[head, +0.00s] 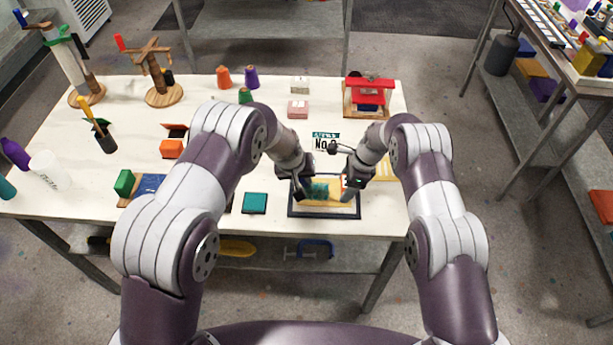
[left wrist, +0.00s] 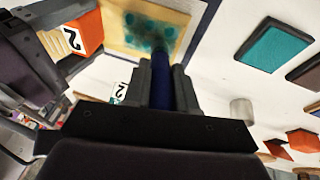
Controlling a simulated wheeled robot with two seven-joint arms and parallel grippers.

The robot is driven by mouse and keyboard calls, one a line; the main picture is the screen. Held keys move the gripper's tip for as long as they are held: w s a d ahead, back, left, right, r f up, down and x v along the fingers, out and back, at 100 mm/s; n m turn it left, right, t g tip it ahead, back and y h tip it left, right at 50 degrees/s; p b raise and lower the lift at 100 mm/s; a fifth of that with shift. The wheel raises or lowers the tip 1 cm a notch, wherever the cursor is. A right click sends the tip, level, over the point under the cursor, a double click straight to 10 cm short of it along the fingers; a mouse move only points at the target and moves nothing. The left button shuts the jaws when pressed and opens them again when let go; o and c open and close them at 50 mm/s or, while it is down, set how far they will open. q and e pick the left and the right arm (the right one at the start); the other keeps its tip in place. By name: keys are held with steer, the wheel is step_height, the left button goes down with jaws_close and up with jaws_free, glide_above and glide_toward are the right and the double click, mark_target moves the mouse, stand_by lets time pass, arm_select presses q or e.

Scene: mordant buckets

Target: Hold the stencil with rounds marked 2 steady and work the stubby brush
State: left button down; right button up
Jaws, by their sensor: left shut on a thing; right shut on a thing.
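The tan stencil (left wrist: 118,22) lies flat, with teal paint around several darker round spots; it also shows in the head view (head: 334,197) over a dark-edged board (head: 322,213). An orange block marked 2 (left wrist: 84,38) stands at its edge. My right gripper (head: 353,184) is shut at this block, which it partly hides in the head view. My left gripper (head: 303,184) is shut on the dark blue handle of the stubby brush (left wrist: 162,88). The brush points at the painted patch; its tip is hard to make out, so I cannot tell whether it touches.
A teal pad (head: 255,203) lies left of the board. A red-roofed stand (head: 368,97) is at the back right. Orange (head: 172,149) and green (head: 124,183) blocks sit at left. The table's front edge is close to the board.

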arm_select(q)
steer(key=shift+r, duration=3)
steer(key=shift+r, duration=0.1)
steer(key=shift+r, duration=1.4)
arm_select(e)
steer(key=o, duration=1.1)
